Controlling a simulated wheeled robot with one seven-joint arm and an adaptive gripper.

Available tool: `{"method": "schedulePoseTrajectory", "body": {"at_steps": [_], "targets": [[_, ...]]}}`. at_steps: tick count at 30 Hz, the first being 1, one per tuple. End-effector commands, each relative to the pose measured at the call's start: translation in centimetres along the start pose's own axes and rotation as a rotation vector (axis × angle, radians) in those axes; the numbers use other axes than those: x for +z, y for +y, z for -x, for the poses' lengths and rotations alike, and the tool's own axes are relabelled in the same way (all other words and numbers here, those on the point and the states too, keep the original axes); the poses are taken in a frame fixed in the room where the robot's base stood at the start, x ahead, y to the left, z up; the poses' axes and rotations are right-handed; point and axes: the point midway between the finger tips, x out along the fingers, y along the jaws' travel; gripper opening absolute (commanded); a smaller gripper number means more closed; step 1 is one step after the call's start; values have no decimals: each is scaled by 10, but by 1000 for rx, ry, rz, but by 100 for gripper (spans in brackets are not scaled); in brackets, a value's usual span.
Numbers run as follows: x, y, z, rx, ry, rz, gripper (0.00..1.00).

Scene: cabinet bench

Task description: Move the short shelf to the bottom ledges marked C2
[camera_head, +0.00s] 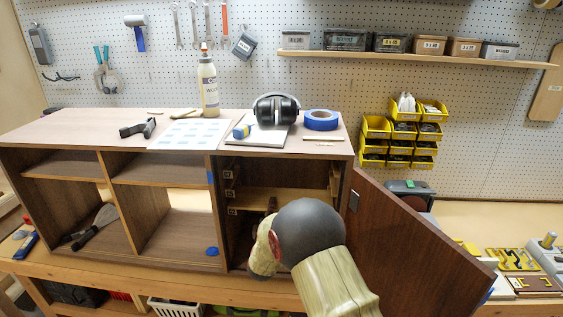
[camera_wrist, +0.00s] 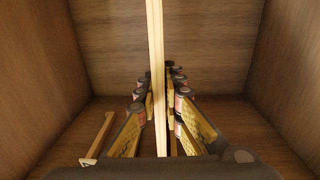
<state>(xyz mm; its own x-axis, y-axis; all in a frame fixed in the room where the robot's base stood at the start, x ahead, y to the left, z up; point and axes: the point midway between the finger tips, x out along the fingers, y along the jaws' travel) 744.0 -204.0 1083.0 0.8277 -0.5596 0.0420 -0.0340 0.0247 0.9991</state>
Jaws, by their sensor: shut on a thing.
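The short shelf (camera_head: 290,196) is a pale wooden board, roughly level inside the right cabinet compartment. In the wrist view the shelf (camera_wrist: 155,45) shows edge-on as a thin pale strip between the fingers. My gripper (camera_wrist: 160,105) is shut on its front edge. In the head view my gripper (camera_head: 271,205) is mostly hidden by my arm. Several small marked ledges sit on the compartment's left wall, including an upper one (camera_head: 229,175) and a lower one (camera_head: 232,211). Their marks are too small to read. One ledge (camera_wrist: 98,138) shows at lower left in the wrist view.
The cabinet door (camera_head: 410,235) stands open to the right, close to my arm. A divider (camera_head: 213,205) bounds the compartment on the left. Ear muffs (camera_head: 276,108), blue tape (camera_head: 320,120) and a glue bottle (camera_head: 208,88) stand on the cabinet top.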

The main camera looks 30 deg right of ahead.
Motion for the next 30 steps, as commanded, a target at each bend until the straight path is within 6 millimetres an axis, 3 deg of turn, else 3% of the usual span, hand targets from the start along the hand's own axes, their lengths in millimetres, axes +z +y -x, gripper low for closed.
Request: {"method": "schedulePoseTrajectory", "body": {"at_steps": [19,20,30], "targets": [[0,-6,0,3,0,-1,0],[0,-5,0,3,0,-1,10],[0,-6,0,1,0,0,30]]}}
